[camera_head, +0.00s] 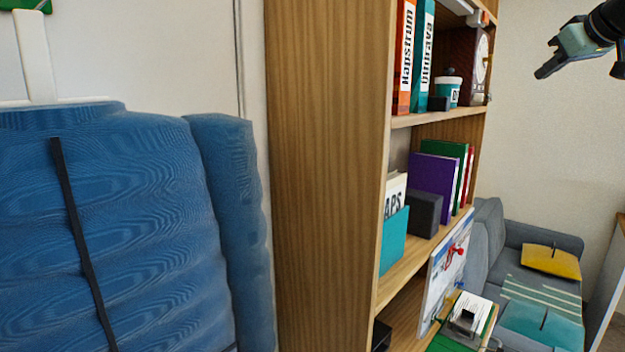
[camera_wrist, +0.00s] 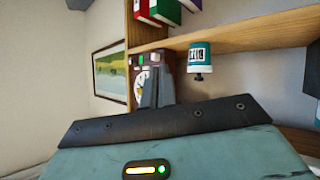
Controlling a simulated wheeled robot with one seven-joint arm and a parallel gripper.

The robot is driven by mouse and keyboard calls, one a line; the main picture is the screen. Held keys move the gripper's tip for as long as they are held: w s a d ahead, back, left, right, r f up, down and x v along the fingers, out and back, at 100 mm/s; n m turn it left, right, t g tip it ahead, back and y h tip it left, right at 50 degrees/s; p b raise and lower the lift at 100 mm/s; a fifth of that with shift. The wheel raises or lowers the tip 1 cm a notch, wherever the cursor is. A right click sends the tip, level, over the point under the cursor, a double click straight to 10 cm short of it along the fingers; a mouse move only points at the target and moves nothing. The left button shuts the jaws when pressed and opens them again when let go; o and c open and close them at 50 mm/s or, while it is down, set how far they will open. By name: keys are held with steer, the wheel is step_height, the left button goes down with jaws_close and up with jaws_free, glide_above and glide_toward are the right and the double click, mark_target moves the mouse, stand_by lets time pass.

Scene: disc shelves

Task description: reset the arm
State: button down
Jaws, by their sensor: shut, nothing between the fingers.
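My gripper (camera_head: 545,72) shows at the top right of the head view, held up in the air in front of the pale wall and to the right of the bookshelf (camera_head: 325,180). Its fingers are shut with nothing between them, and it touches nothing that I can see. In the wrist view the teal gripper body fills the bottom, and its dark fingers (camera_wrist: 155,90) point toward the shelf, apart from it as far as I can tell. Most of my arm is out of view.
A grey sofa (camera_head: 545,235) stands beyond. Blue padded bundles (camera_head: 150,230) are at left.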

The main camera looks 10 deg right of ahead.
steer(key=s+a+f+m+g, duration=0.1)
steer(key=s+a+f+g, duration=0.3)
steer(key=f, duration=0.6)
steer(key=s+a+f+m, duration=0.1)
steer(key=s+a+f, duration=0.1)
steer(key=a+f, duration=0.55)
steer(key=s+a+f+g, duration=0.2)
steer(key=a+f, duration=0.1)
steer(key=f, duration=0.8)
steer(key=s+a+f+g, duration=0.3)
steer(key=s+a+f, duration=0.3)
steer(key=s+f, duration=0.7)
steer(key=s+a+f+n+g+b, duration=0.1)
steer(key=s+a+n+b, duration=0.2)
steer(key=s+a, duration=0.4)
steer(key=s+a+f+n+g+b, duration=0.1)
steer(key=s+a+f+n+b, duration=0.1)
steer(key=s+a, duration=0.5)
steer(key=a+n+b, duration=0.1)
steer(key=a+n, duration=0.1)
steer(key=a, duration=0.2)
steer(key=shift+a+f+g+y+b, duration=0.3)
steer(key=shift+a+b, duration=0.05)
